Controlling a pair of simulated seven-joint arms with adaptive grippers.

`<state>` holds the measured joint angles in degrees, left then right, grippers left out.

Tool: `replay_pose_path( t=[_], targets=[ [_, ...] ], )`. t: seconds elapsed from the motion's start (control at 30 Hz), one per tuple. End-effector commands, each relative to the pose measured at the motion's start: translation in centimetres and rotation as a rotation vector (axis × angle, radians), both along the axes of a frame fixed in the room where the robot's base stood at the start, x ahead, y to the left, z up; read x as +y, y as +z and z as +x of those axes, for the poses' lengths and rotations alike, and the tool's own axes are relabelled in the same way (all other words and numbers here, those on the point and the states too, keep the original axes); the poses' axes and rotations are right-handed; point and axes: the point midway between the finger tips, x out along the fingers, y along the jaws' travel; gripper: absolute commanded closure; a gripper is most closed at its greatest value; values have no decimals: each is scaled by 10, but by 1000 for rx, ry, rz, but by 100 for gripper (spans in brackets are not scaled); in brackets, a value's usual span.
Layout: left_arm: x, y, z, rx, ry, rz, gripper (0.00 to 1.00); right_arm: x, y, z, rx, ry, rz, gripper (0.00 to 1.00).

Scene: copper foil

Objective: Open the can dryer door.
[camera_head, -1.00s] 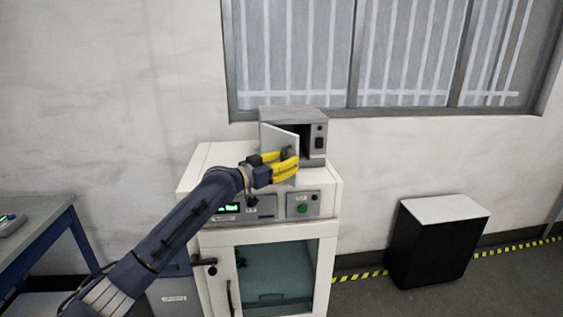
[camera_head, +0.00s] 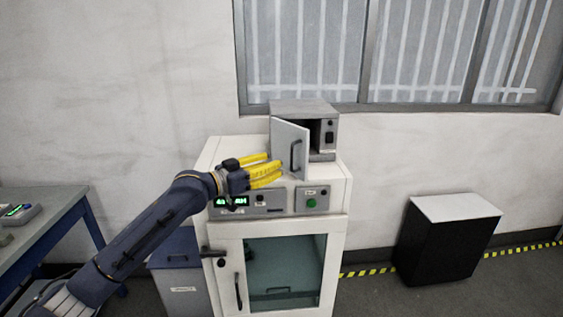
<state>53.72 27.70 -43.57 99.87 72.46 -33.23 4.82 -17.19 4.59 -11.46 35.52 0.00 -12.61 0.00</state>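The can dryer (camera_head: 304,110) is a small grey metal box on top of a white cabinet. The dark inside shows in the gap at the door's right. My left gripper (camera_head: 281,170) has yellow fingers and is just left of and below the door, apart from the handle and holding nothing. The fingers look a little apart. My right gripper is not in view.
The white cabinet (camera_head: 335,240) has a control panel with a green button (camera_head: 311,203) and a glass door below. A blue table (camera_head: 40,235) is at left, a grey bin (camera_head: 180,275) beside the cabinet. A black box with a pale top (camera_head: 450,210) stands at right.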

Motion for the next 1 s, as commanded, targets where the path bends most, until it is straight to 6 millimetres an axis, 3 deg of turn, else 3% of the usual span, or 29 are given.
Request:
replay_pose_path(
  t=[0.2, 0.6, 0.7, 0.77, 0.9, 1.0],
  targets=[
    [12, 0, -10, 0, -1, 0, 69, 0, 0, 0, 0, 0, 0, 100],
    [15, 0, -12, 1, -1, -1, 67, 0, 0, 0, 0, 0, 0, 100],
    [13, -5, -13, 9, -3, -2, 79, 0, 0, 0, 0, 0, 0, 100],
    [4, -12, -17, 22, -16, -11, 86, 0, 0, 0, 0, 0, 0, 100],
    [-34, -26, -35, 40, -65, -43, 100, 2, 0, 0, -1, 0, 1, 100],
    [-70, -37, -53, -3, -85, -15, 100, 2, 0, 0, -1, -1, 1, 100]
  ],
)
